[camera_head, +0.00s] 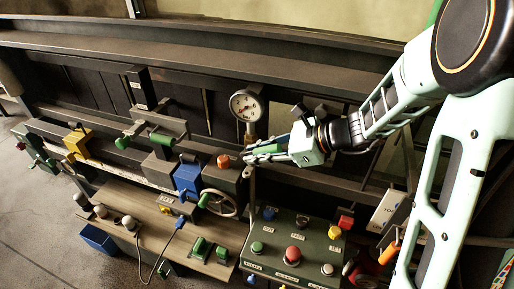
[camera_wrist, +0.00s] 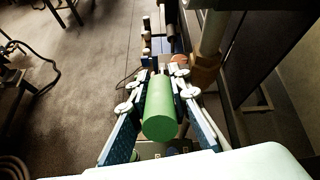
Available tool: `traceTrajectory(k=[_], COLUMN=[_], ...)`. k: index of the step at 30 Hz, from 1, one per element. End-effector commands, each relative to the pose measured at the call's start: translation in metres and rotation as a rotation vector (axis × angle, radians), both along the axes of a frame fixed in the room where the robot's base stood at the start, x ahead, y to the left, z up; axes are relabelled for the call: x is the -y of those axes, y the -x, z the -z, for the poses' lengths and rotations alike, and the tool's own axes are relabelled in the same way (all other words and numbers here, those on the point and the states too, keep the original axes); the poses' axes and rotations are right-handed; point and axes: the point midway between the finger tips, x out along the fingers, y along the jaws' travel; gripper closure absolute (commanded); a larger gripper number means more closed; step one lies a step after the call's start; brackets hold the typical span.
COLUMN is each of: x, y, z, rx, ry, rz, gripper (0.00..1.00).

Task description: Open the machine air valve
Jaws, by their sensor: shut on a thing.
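My gripper (camera_head: 250,154) reaches in from the right, below the round pressure gauge. In the wrist view my gripper (camera_wrist: 164,76) has one finger on each side of a green cylindrical handle (camera_wrist: 160,112) and is shut on it. The handle's round end faces the wrist camera. In the head view only a sliver of green (camera_head: 271,148) shows between the fingers. I take this handle to be the machine air valve's; no label on it is readable. The valve body behind the fingers is mostly hidden.
The pressure gauge (camera_head: 246,105) stands just above my gripper. A grey box with an orange knob (camera_head: 223,161), a blue block (camera_head: 188,178) and a handwheel (camera_head: 219,203) are to the left. A button panel (camera_head: 292,250) lies below. Other green handles (camera_head: 162,139) sit farther left.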

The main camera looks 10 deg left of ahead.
Motion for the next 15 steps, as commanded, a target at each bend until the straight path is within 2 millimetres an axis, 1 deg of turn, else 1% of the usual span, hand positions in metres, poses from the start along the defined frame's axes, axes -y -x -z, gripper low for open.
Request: traceTrajectory(k=[12, 13, 15], x=[0.0002, 0.0002, 0.0001], y=[-0.0007, -0.0007, -0.0006], z=[-0.0002, -0.0002, -0.0002], rx=[0.000, 0.000, 0.000], ry=[0.008, 0.008, 0.008], rz=[0.001, 0.001, 0.001], gripper=[1.00, 0.80, 0.73])
